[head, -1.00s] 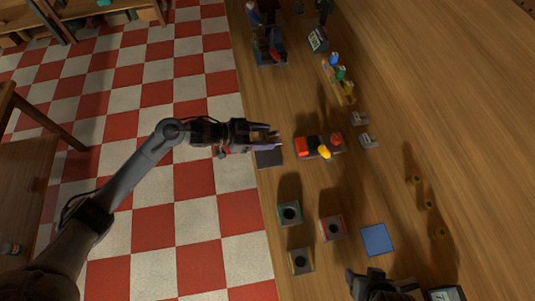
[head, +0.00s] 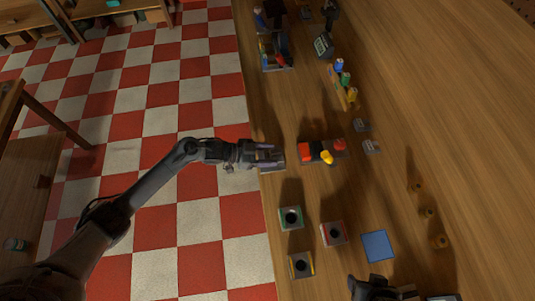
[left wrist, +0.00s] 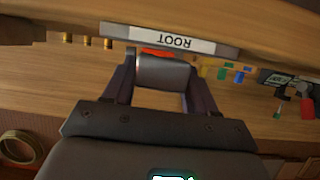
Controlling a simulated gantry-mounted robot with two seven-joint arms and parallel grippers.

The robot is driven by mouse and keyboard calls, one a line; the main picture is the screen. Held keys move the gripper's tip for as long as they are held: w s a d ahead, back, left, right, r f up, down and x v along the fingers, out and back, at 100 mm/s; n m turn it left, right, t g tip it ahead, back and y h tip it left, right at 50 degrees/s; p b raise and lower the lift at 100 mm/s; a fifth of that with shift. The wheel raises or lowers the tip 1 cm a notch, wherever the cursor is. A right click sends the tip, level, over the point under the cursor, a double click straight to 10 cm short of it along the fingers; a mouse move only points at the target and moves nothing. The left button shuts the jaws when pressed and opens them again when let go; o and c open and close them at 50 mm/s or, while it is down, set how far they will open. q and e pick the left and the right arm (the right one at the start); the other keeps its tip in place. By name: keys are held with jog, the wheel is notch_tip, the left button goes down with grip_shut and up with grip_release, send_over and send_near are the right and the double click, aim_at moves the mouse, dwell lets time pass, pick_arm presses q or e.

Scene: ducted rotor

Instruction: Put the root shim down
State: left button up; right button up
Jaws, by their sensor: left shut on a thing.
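In the left wrist view, the left gripper's fingers (left wrist: 162,88) are shut on the grey grip block of the root shim (left wrist: 162,70). The shim's dark slab carries a white label reading ROOT, upside down in this view, beyond the fingertips. In the head view the shim is hard to make out under the gripper. I cannot tell whether it touches the pad.
A dark tray with red and yellow pieces (head: 322,151) stands just right of the gripper. Two small grey-topped blocks (head: 371,146) lie beyond it. Several square holders with round holes (head: 291,217) and a blue square (head: 377,246) lie lower. A dark shape (head: 372,288) at the bottom is unclear.

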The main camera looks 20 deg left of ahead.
pick_arm(q)
jog(key=shift+f, duration=0.2)
pick_arm(e)
jog(key=shift+r, duration=0.2)
jog(key=shift+a, duration=0.1)
pick_arm(q)
jog(key=shift+f, duration=0.1)
pick_arm(e)
jog(key=shift+f, duration=0.1)
pick_arm(q)
jog(key=shift+f, duration=0.15)
pick_arm(e)
jog(key=shift+f, duration=0.15)
pick_arm(q)
jog(key=o, duration=1)
jog(key=shift+o, duration=0.2)
jog(key=shift+a, duration=0.1)
